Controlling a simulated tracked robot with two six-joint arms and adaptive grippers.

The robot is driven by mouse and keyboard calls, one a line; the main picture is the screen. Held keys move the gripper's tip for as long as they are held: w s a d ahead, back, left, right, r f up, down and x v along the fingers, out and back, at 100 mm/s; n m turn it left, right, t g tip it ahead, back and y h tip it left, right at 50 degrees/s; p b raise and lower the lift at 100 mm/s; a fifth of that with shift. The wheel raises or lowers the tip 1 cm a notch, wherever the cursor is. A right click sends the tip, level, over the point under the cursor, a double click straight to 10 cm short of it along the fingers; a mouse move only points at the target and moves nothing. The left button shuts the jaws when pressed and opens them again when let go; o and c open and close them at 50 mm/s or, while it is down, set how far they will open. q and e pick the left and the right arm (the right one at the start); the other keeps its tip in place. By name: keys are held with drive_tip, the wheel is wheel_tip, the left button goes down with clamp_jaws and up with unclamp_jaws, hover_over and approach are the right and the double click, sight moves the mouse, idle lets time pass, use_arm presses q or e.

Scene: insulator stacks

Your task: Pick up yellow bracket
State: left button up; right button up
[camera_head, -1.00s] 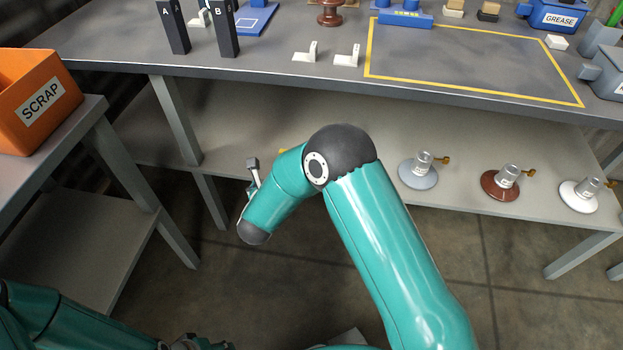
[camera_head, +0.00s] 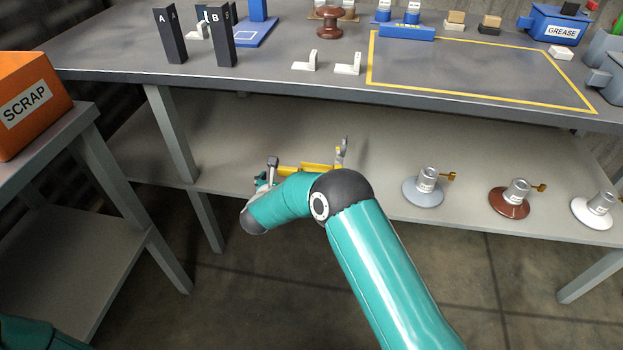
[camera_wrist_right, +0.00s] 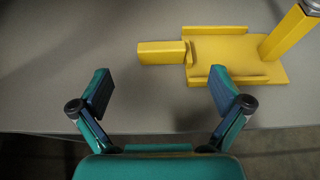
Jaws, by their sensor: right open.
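The yellow bracket (camera_wrist_right: 235,58) lies on the lower shelf. In the right wrist view it is a flat plate with low side walls, a block-like tab (camera_wrist_right: 162,52) at its left end and an upright post at its right. In the head view it shows as a yellow strip (camera_head: 318,167), partly hidden behind my right arm. My right gripper (camera_wrist_right: 158,88) is open and empty, its fingers apart, with the tab ahead of the gap between them. They do not visibly grip the bracket. My left gripper is not in view.
The lower shelf (camera_head: 385,150) also carries a grey insulator (camera_head: 424,188), a brown one (camera_head: 511,200) and a white one (camera_head: 597,208) to the right. The upper bench (camera_head: 290,85) overhangs it. An orange scrap bin (camera_head: 30,105) stands at left.

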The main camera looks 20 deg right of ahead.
sight(289, 169)
drive_tip(key=shift+d+r+b+x, duration=0.15)
drive_tip(key=shift+b+x, duration=0.25)
drive_tip(key=shift+x, duration=0.95)
drive_tip(key=shift+d+r+b+x, duration=0.15)
drive_tip(key=shift+b+x, duration=0.25)
drive_tip(key=shift+x, duration=0.9)
drive_tip(key=shift+s, duration=0.1)
drive_tip(key=c, duration=1.3)
drive_tip(key=shift+r, duration=0.15)
